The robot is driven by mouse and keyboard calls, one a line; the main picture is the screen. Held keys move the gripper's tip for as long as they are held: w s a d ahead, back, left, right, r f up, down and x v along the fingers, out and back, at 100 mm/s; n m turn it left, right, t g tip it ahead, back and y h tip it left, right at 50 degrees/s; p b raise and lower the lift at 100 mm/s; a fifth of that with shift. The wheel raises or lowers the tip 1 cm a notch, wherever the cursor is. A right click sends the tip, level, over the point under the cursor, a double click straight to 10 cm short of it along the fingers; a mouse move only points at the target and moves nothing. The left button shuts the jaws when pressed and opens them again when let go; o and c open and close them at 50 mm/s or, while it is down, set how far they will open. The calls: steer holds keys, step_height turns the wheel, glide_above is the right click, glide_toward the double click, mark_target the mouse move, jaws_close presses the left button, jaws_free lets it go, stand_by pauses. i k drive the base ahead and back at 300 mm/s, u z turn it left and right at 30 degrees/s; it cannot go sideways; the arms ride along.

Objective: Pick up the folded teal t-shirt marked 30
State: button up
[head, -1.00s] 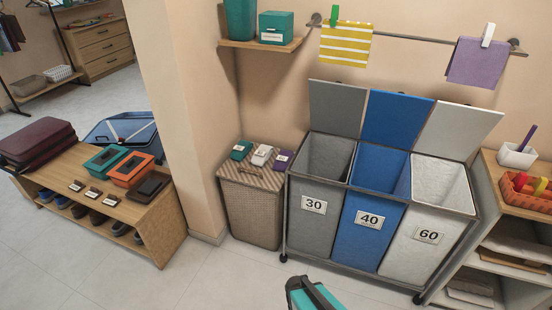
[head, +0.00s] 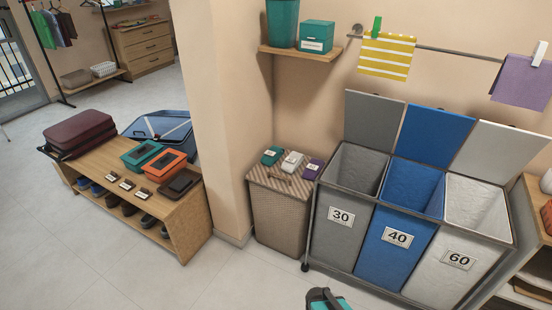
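A small folded teal item (head: 272,156) with a white label lies on the striped lid of the wicker hamper (head: 287,211). It is the left one in a row, beside a folded white item (head: 292,161) and a folded purple item (head: 314,168). The labels are too small to read. A dark and teal part of my arm shows at the bottom edge, well in front of the hamper. No gripper fingers can be made out, and nothing touches the teal item.
Grey 30, blue 40 and white 60 bins (head: 399,238) stand with lids open, right of the hamper. A wall corner (head: 211,120) and a low bench (head: 190,222) with boxes and shoes are on the left. The floor (head: 120,265) in front of the bench is clear.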

mark_target(271, 156)
steer(key=z, duration=0.55)
steer(key=i, duration=1.15)
steer(key=z, duration=0.9)
steer(key=k, duration=0.15)
steer(key=u, duration=2.8)
